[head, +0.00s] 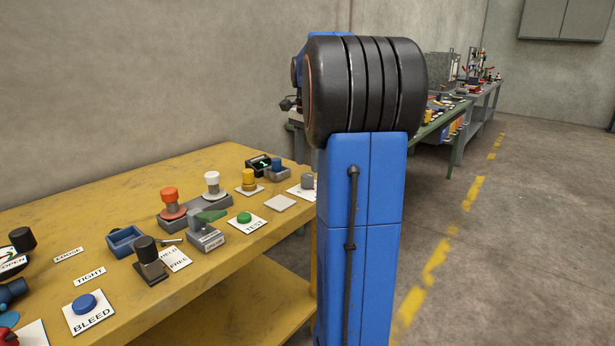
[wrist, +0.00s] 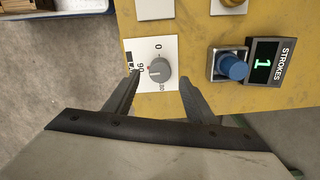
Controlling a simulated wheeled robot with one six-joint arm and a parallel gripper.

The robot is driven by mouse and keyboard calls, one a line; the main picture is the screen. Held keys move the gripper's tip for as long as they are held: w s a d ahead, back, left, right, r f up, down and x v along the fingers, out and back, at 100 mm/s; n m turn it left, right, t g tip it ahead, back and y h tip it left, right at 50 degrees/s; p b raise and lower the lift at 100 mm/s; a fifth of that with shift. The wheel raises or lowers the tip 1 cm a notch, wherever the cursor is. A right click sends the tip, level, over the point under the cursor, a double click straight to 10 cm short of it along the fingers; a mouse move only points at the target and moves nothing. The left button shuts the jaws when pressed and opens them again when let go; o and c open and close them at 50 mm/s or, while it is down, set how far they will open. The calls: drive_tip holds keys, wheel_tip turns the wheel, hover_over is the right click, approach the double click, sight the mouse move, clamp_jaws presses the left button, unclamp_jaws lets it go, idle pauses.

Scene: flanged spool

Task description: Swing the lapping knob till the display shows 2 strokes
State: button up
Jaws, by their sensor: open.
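A grey round knob (wrist: 158,71) sits on a white plate with a printed scale reading 0 and 90; a third number is partly hidden. A small red mark shows on the knob's left side, towards the 90. My gripper (wrist: 158,74) is open, with one finger on each side of the knob and a gap to both. Whether the fingertips are level with it I cannot tell. The display (wrist: 263,62) is labelled STROKES and shows a green 1. In the head view the knob (head: 307,181) and display (head: 259,163) are at the bench's far end; my gripper is hidden there.
A blue knob (wrist: 232,67) in a grey housing stands between the grey knob and the display. A yellow knob (head: 248,178) and a green TEST button (head: 244,217) stand nearby on the yellow bench (head: 205,175). The bench edge runs close to the grey knob's plate.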

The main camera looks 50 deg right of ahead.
sight(307, 181)
drive_tip(key=shift+f, duration=2.9)
drive_tip(key=c, duration=1)
